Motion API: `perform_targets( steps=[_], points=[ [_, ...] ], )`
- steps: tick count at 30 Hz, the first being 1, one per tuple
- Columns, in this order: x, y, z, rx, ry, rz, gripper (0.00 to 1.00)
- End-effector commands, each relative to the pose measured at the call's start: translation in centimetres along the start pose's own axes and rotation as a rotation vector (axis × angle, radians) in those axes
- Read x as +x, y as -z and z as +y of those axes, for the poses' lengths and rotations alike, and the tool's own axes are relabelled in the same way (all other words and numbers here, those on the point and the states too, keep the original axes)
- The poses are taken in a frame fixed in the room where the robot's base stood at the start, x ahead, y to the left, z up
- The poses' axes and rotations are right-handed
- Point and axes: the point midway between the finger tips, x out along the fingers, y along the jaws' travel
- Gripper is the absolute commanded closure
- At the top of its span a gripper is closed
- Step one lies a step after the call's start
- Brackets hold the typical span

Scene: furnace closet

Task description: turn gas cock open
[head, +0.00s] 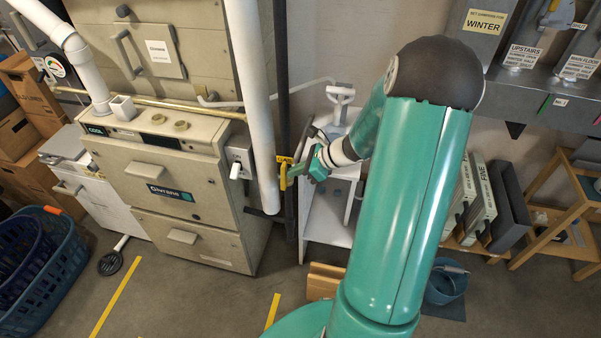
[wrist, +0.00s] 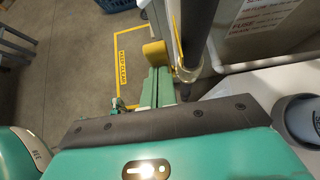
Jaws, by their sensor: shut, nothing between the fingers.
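The gas cock has a yellow handle (head: 284,175) on a dark vertical gas pipe (head: 282,75), to the right of the furnace. In the head view the handle's longer part points down beside the pipe. In the wrist view the yellow handle (wrist: 154,51) stands just beyond my fingertips, left of a brass-coloured fitting (wrist: 188,73) on the pipe. My gripper (head: 305,170) is right of the handle and very close to it; its green fingers (wrist: 157,75) are shut with nothing between them. I cannot tell whether the fingertips touch the handle.
The beige furnace (head: 170,175) stands left, with a thick white pipe (head: 250,100) between it and the gas pipe. A white stand (head: 325,220) is close behind my gripper. A blue basket (head: 45,270) lies far left. Yellow floor tape (wrist: 123,65) marks open floor.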

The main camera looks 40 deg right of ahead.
Motion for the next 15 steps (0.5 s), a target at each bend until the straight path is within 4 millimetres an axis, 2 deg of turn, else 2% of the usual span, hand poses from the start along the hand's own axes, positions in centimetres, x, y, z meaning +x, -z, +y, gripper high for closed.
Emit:
perform_targets(
  steps=[15],
  points=[
    [0.28, -0.59, -0.01, -0.002, -0.001, -0.004, 1.0]
  ],
)
